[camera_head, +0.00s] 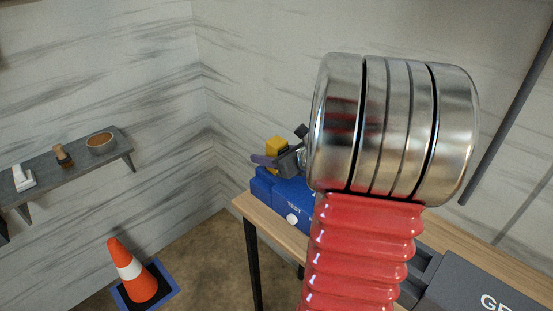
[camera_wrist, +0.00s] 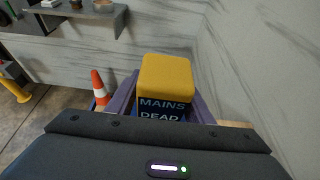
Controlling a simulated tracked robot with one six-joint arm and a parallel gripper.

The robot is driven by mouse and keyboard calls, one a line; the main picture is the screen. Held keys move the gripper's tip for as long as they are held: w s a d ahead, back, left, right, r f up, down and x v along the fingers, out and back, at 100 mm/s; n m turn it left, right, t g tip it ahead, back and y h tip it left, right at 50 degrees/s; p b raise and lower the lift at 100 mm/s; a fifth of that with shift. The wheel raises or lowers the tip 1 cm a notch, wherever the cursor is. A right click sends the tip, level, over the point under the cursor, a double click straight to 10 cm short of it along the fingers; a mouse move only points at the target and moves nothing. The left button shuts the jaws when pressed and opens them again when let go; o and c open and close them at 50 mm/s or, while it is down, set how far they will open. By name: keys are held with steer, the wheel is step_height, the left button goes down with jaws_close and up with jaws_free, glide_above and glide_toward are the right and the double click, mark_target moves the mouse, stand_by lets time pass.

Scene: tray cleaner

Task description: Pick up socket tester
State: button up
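In the wrist view, a block with a yellow top and a dark blue face reading MAINS DEAD (camera_wrist: 166,78), which looks like the socket tester, stands between the two purple fingers of my gripper (camera_wrist: 165,92). One finger is close along each side; whether they touch it I cannot tell. In the head view, the yellow part (camera_head: 276,144) shows above a blue box marked TEST (camera_head: 294,205) on the wooden table (camera_head: 246,206). My gripper (camera_head: 268,160) is beside the yellow part there, and my arm hides much of the table. Whether the yellow part rests on the box is unclear.
A dark grey box (camera_head: 470,285) stands on the table at the right. An orange cone (camera_head: 129,270) stands on the floor at the left. A wall shelf (camera_head: 75,165) holds small items. Marbled walls close off the corner behind the table.

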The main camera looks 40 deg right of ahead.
steer(key=c, duration=1)
step_height(320, 180, up, 10)
stand_by(0.3)
stand_by(0.4)
